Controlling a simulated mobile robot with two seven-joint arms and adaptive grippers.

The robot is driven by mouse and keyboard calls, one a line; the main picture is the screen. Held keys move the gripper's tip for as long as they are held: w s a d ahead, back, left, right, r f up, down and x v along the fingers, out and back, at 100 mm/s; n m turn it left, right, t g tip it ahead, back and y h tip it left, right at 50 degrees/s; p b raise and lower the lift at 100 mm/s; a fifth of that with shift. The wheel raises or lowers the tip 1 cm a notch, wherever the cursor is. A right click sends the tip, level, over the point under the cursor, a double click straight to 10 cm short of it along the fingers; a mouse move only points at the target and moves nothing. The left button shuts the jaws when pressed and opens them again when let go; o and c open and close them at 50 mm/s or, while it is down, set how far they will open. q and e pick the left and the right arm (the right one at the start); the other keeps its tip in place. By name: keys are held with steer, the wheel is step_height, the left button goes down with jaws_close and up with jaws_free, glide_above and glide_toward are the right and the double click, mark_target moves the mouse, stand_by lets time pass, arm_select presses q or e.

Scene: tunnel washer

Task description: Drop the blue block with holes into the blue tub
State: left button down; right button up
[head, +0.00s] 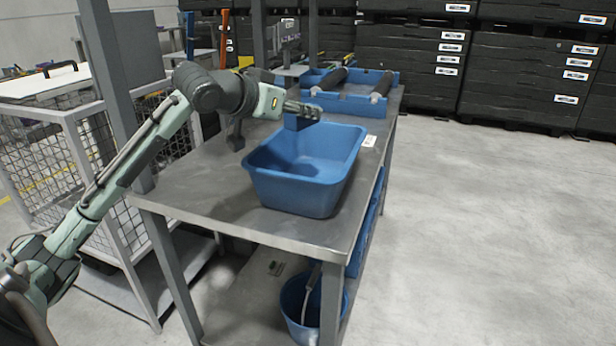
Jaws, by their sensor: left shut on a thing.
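The blue tub (302,193) stands open on the grey metal table, near its right side. My left gripper (303,110) comes in from the left and is at the tub's far rim. It is shut on the blue block (297,123), which hangs below the fingers at the back of the tub's opening. The holes in the block cannot be made out at this size. Whether the block is fully inside the rim cannot be told. My right gripper is not in view.
A blue tray with dark rollers (352,103) lies behind the tub. A blue bucket (302,312) stands on the shelf below the table (205,197). A wire cage cart (60,160) is at the left, and stacked black crates (530,75) stand at the back. The right floor is clear.

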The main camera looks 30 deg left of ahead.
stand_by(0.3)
arm_select(q)
steer(key=c, duration=1.1)
jaws_free()
steer(key=shift+o, duration=0.2)
steer(key=v, duration=1.2)
steer(key=shift+f, duration=0.1)
